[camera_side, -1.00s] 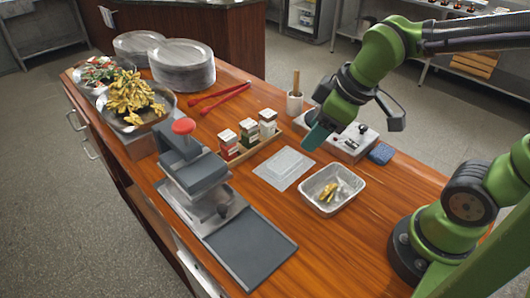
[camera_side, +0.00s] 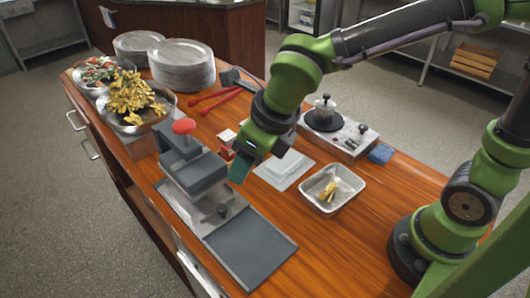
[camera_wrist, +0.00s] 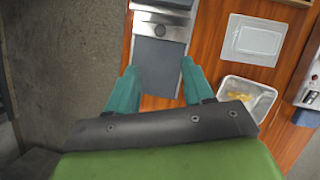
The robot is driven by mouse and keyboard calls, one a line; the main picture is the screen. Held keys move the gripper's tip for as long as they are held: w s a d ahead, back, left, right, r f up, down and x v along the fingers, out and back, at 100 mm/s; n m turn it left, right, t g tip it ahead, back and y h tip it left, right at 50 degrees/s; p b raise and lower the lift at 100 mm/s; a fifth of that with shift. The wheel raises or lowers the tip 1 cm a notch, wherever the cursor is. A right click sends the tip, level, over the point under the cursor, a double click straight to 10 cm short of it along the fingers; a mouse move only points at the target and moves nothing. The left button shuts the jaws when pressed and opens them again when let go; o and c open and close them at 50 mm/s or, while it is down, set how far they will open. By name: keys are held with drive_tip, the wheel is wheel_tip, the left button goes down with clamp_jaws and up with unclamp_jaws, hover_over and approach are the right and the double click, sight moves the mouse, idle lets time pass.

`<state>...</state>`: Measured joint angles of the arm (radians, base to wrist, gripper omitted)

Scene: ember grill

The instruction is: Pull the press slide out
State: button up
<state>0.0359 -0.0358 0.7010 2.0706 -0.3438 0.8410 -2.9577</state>
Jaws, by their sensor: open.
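The press (camera_side: 195,172) stands near the left edge of the counter, with a red knob (camera_side: 183,126) on top. At its front is a metal slide (camera_side: 214,218) with a small dark knob (camera_side: 222,210); a flat dark plate (camera_side: 250,248) lies in front of it. The wrist view shows the slide's knob (camera_wrist: 160,30) and the dark plate (camera_wrist: 157,66) below it. My gripper (camera_side: 240,171) is open and empty, above the counter to the right of the press. In the wrist view its teal fingers (camera_wrist: 159,70) appear on either side of the dark plate, with nothing between them.
A metal pan (camera_side: 331,189) with yellow pieces and a clear flat lid (camera_side: 284,169) lie right of the press. A hot plate (camera_side: 340,134) stands behind. My arm mostly hides the spice bottles (camera_side: 226,138). Bowls and plates (camera_side: 182,66) fill the far end.

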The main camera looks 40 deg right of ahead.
sight(223, 207)
drive_tip(key=shift+n, duration=0.3)
drive_tip(key=x, duration=1.7)
drive_tip(key=shift+w+d, duration=0.1)
drive_tip(key=shift+r, duration=0.1)
clamp_jaws()
